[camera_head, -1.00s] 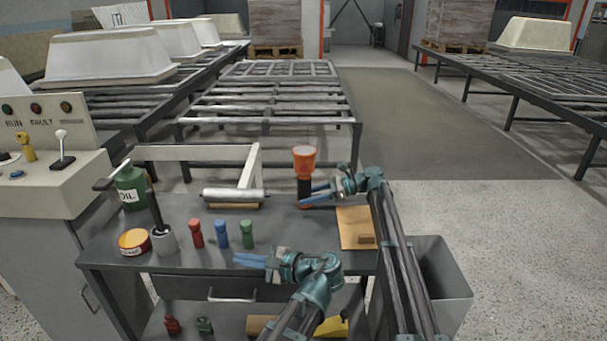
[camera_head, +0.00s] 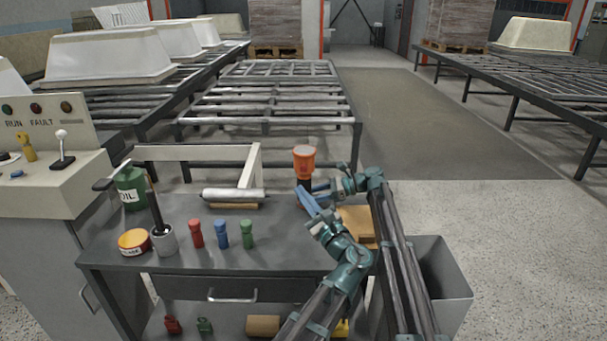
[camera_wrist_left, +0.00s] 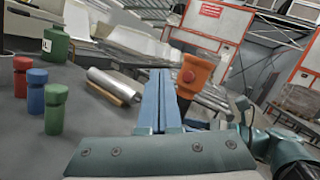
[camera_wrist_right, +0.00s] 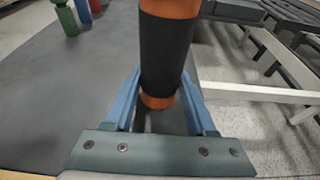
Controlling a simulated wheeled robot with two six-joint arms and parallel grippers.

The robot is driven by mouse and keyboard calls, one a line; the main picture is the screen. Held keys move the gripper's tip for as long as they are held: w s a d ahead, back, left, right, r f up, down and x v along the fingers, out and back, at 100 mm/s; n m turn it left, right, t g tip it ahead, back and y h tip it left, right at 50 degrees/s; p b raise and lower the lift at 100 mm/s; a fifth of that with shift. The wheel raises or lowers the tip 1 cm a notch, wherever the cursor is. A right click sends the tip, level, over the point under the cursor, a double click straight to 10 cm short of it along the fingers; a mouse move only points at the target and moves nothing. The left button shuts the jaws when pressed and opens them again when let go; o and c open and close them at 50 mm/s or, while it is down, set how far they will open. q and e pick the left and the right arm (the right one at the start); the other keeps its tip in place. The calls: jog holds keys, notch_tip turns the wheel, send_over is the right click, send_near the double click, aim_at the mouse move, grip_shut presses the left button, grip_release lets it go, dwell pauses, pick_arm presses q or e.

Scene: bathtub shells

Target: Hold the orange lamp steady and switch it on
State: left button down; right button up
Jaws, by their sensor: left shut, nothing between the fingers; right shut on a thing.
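The orange lamp (camera_head: 304,158) stands upright near the back right of the grey workbench, with an orange head and a black grip. In the left wrist view the lamp (camera_wrist_left: 197,75) shows a red button on its head. My right gripper (camera_head: 312,192) is shut around the lamp's lower black grip; the right wrist view shows the grip (camera_wrist_right: 165,50) between its blue fingers. My left gripper (camera_head: 303,193) has its blue fingers together, empty, just in front of the lamp.
Red (camera_head: 196,233), blue (camera_head: 221,234) and green (camera_head: 247,234) small objects stand left of the left arm. A roller (camera_head: 234,195) lies behind them. An oil can (camera_head: 131,188), orange tin (camera_head: 134,241) and cup (camera_head: 163,240) stand farther left. A grey bin (camera_head: 445,285) is right of the bench.

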pick_arm(q)
jog(key=w, duration=0.8)
jog(key=shift+w+d, duration=0.2)
jog(key=shift+w, duration=0.1)
jog(key=shift+w, duration=0.1)
dwell(1.7)
jog(key=shift+w, duration=0.45)
dwell(0.4)
jog(key=shift+s, duration=0.55)
jog(key=shift+s, duration=0.1)
jog(key=s, duration=0.6)
jog(key=shift+a, duration=0.15)
